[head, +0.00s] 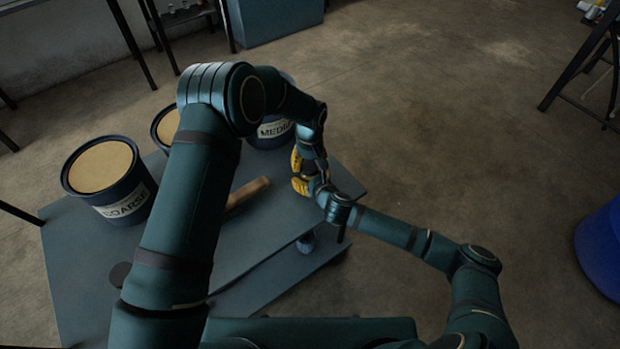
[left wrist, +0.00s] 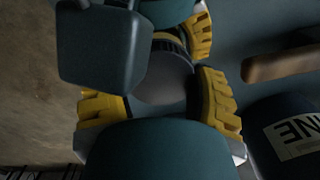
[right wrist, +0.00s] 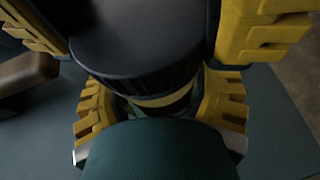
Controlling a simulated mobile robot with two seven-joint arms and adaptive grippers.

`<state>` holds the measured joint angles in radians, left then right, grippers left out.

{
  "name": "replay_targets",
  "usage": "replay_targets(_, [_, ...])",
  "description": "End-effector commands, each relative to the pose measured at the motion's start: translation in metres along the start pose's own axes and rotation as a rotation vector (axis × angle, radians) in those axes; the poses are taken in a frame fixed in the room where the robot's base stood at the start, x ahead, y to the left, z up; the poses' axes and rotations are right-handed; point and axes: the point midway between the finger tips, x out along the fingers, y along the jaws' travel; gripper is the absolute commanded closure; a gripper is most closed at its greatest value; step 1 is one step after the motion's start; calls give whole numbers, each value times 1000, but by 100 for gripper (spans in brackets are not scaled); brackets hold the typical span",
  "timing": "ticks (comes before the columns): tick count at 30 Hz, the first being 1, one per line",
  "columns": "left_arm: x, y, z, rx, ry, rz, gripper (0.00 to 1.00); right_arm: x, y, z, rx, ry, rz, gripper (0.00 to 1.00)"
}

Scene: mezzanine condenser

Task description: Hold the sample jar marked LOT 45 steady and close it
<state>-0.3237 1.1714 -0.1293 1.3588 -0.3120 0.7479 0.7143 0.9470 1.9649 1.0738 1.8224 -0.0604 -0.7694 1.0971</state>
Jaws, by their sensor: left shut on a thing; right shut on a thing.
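The jar (right wrist: 166,101) is a small vessel with a yellowish band under its lid. My right gripper (right wrist: 160,112) is shut around its body, with yellow fingers on both sides. The dark, round, ribbed lid (right wrist: 138,48) sits over the jar's top; it also shows in the left wrist view (left wrist: 165,78). My left gripper (left wrist: 162,98) is shut on the lid, its fingers on opposite sides. I cannot tell how far the lid is down. In the head view both grippers meet near the table's right edge, and my arm links hide the jar. No LOT marking is readable.
A wooden piece (head: 248,192) lies left of the grippers. A dark disc (head: 120,274) lies at the near left.

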Motion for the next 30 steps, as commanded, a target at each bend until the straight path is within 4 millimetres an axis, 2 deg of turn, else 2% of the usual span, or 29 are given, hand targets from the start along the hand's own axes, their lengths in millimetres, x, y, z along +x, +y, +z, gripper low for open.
replay_targets(10, [1, -1, 0, 483, -2, -1, 84, 0, -1, 0, 1, 1, -2, 100])
replay_targets(14, [1, -1, 0, 558, -2, -1, 84, 0, -1, 0, 1, 1, -2, 100])
replay_targets(22, [0, -1, 0, 563, -1, -2, 84, 0, -1, 0, 1, 1, -2, 100])
replay_targets(23, [0, -1, 0, 563, -1, -2, 31, 0, -1, 0, 1, 1, -2, 100])
replay_targets(24, [0, -1, 0, 562, -1, -2, 17, 0, -1, 0, 1, 1, -2, 100])
replay_targets(25, [0, -1, 0, 562, -1, -2, 11, 0, -1, 0, 1, 1, -2, 100])
replay_targets(30, [0, 0, 0, 562, 0, 0, 11, 0, -1, -1, 2, 3, -2, 100])
